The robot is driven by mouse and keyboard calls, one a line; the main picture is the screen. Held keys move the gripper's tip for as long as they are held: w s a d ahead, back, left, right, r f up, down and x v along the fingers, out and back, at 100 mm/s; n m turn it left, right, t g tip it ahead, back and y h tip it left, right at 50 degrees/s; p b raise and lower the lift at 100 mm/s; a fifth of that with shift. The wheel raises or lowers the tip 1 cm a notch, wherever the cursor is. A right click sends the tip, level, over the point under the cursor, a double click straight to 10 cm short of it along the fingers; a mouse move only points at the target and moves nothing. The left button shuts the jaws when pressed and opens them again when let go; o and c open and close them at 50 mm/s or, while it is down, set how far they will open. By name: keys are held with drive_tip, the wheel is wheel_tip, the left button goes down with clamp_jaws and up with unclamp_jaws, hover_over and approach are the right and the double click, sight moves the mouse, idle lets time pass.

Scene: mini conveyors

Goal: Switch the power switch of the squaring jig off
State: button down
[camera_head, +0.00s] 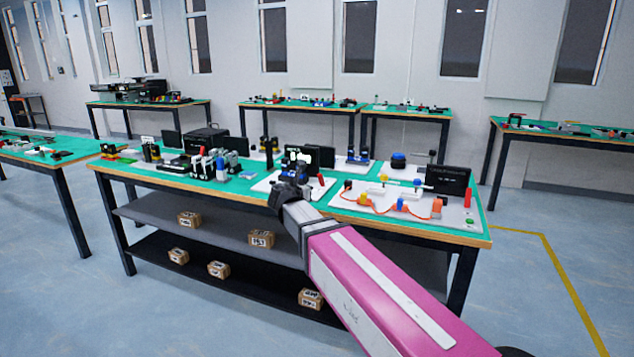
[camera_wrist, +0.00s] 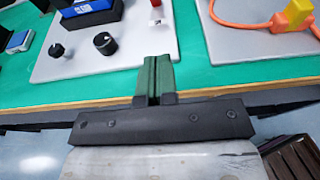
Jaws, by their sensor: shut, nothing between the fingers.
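A white-based station (camera_head: 262,186) with a blue and black device (camera_head: 297,165) stands at the front edge of the green bench, by my gripper (camera_head: 285,193). I cannot read which station is the squaring jig. In the wrist view, the white base plate (camera_wrist: 128,45) carries two black knobs, a left one (camera_wrist: 56,50) and a right one (camera_wrist: 104,42), and a red part (camera_wrist: 182,3) at the top edge. Which part is the power switch is unclear. My gripper's green fingers (camera_wrist: 155,72) are shut and empty, over the plate's near edge.
Right of it, a white board (camera_head: 375,208) with an orange cable (camera_head: 372,204) and a black screen (camera_head: 447,180) fills the bench end. Several small devices (camera_head: 205,165) crowd the left. Boxes (camera_head: 261,239) lie on the shelves below. Floor to the right is clear.

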approach(322, 178)
drive_tip(key=w+f, duration=0.1)
drive_tip(key=f, duration=0.1)
drive_tip(key=w+d+f, duration=0.1)
drive_tip(key=w, duration=0.1)
drive_tip(key=shift+w+f, duration=0.1)
drive_tip(key=shift+f, duration=0.3)
drive_tip(key=shift+w+d+r, duration=0.3)
drive_tip(key=shift+w+r, duration=0.4)
drive_tip(key=shift+w, duration=0.15)
drive_tip(key=shift+w+d+r, duration=0.25)
drive_tip(key=shift+w+r, duration=0.1)
drive_tip(key=shift+w, duration=0.1)
